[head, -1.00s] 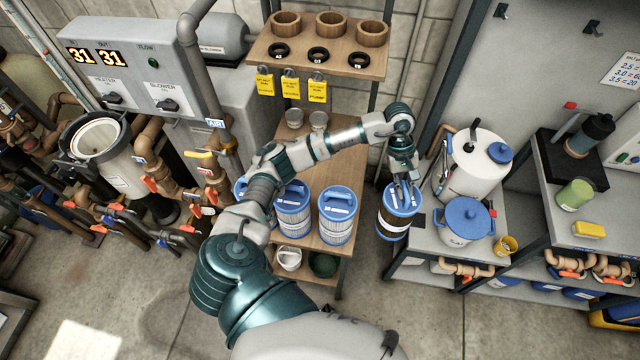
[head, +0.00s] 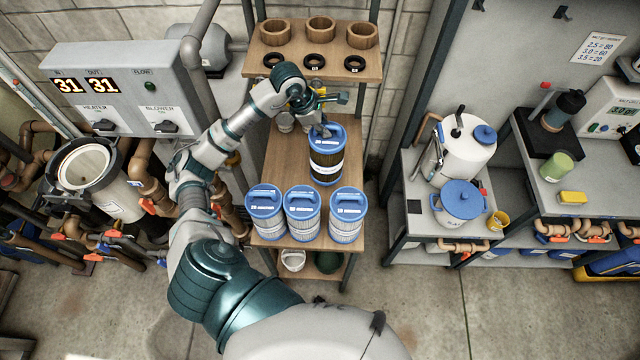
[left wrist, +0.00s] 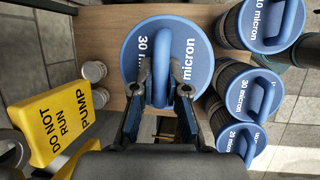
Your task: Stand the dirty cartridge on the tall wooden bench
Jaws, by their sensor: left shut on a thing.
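The dirty cartridge (head: 326,165) has a blue cap and a dark brown body with a white band. It is upright over the right-hand part of the tall wooden bench (head: 284,165), behind the row of cleaner cartridges. I cannot tell whether its base touches the wood. My left gripper (head: 322,131) is shut on the handle of its cap. In the left wrist view the fingers (left wrist: 160,88) straddle the blue handle, and the cap (left wrist: 135,45) reads 30 micron. My right gripper is not in view.
Three pale cartridges with blue caps (head: 304,203) stand along the bench's front edge. Small metal cups (head: 285,123) stand at the back left, near a yellow tag (left wrist: 52,118). A shelf with wooden rings (head: 320,28) is above. The bench's left middle is clear.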

